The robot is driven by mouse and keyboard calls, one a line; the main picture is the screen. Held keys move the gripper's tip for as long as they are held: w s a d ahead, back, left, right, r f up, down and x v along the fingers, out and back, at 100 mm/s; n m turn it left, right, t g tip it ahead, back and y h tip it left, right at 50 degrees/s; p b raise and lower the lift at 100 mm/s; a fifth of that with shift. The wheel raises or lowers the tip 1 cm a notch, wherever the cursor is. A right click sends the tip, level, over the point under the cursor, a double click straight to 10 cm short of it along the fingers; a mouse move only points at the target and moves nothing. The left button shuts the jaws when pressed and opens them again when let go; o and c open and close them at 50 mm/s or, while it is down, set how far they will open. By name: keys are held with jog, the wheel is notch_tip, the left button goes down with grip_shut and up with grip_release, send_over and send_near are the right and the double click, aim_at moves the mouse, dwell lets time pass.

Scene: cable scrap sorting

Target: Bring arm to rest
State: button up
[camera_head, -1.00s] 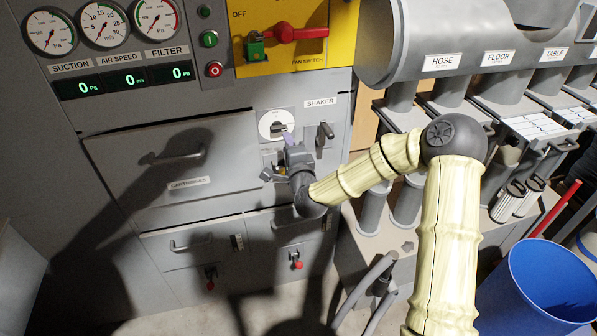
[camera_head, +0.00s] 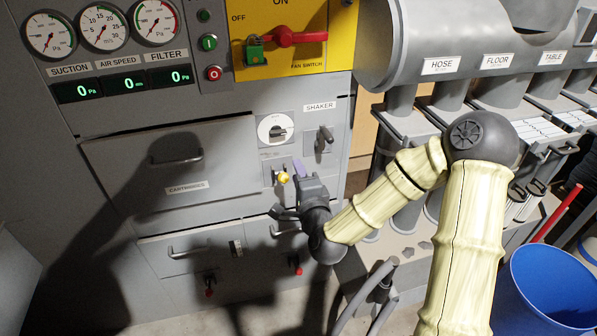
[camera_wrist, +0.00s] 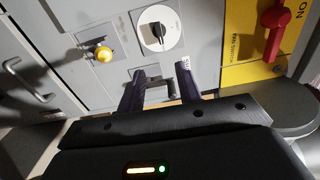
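My gripper (camera_head: 287,172) is in front of the grey cabinet (camera_head: 110,165), below the shaker dial, with my arm reaching in from the right. In the wrist view my gripper (camera_wrist: 160,85) has its two dark fingers spread apart with nothing between them. The round white shaker dial (camera_head: 277,129) with its black knob is just above it; the dial also shows beyond the fingers in the wrist view (camera_wrist: 172,30). A yellow knob (camera_head: 283,178) is close beside the fingers in the head view. In the wrist view the yellow knob (camera_wrist: 103,54) is left of the fingers, apart from them.
A shaker lever (camera_head: 324,138) stands out right of the dial. The red fan switch handle (camera_head: 300,37) with a green padlock (camera_head: 254,50) is above. Drawer handles (camera_head: 178,160) project at left. Pipes (camera_head: 400,100) and a blue bin (camera_head: 550,285) are at right.

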jog(key=s+d+f+n+g+h, duration=0.2)
jog(key=s+d+f+n+g, duration=0.4)
jog(key=s+f+n+g, duration=0.45)
jog(key=s+d+r+n+g+h, duration=0.3)
jog(key=s+d+r+n+g, duration=0.15)
jog(key=s+d, duration=0.6)
jog(key=w+a+p+v, duration=0.1)
jog(key=w+p+v, duration=0.1)
jog(key=p+v, duration=1)
jog(key=shift+w+r, duration=0.3)
jog(key=shift+r, duration=0.15)
